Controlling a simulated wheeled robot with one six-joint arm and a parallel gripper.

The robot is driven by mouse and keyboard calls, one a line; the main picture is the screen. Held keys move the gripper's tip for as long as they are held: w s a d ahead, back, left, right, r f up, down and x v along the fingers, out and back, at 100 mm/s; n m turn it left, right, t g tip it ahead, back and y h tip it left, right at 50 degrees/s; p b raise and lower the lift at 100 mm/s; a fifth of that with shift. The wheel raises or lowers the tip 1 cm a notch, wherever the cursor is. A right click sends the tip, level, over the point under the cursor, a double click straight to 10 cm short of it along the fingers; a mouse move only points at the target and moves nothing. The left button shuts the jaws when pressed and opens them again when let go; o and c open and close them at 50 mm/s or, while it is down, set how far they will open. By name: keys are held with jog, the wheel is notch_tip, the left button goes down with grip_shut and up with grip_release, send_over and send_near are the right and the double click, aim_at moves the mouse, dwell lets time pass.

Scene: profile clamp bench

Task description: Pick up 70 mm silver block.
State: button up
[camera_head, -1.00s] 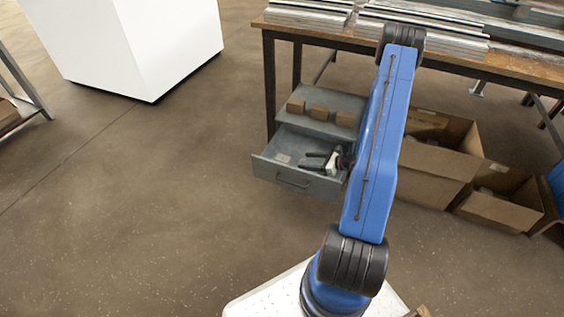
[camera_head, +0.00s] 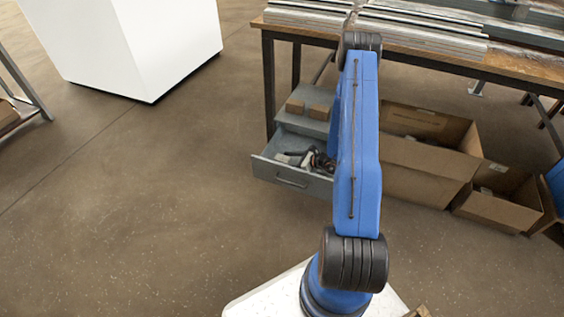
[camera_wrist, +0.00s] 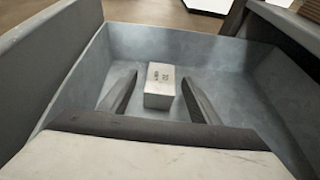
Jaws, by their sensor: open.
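In the head view my gripper (camera_head: 312,161) is low over the drawer, partly behind my blue arm.
Brown blocks (camera_head: 295,107) sit on the cabinet top behind the drawer. Drawer walls (camera_wrist: 170,45) surround the gripper. The workbench (camera_head: 420,55) with metal profiles stands above. Cardboard boxes (camera_head: 420,170) are at right.

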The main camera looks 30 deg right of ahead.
jog(key=shift+x, duration=0.9)
jog(key=c, duration=1.3)
jog(key=shift+o, duration=0.2)
